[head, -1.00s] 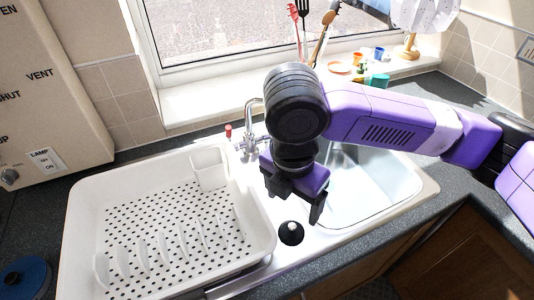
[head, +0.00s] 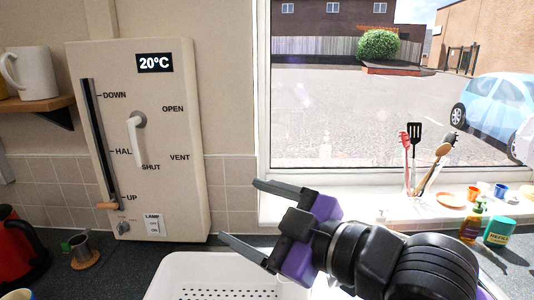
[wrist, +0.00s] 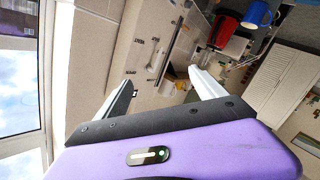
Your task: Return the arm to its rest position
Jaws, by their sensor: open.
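My gripper (head: 238,212) is raised in the head view, in front of the window's lower left corner and above the white dish rack (head: 190,266). Its two fingers point left and stand apart with nothing between them. My purple and black arm reaches in from the lower right. In the wrist view my gripper (wrist: 165,85) also shows both fingers spread and empty, with the wall panel beyond them.
A wall panel (head: 180,200) with a slider and a knob is left of my gripper.

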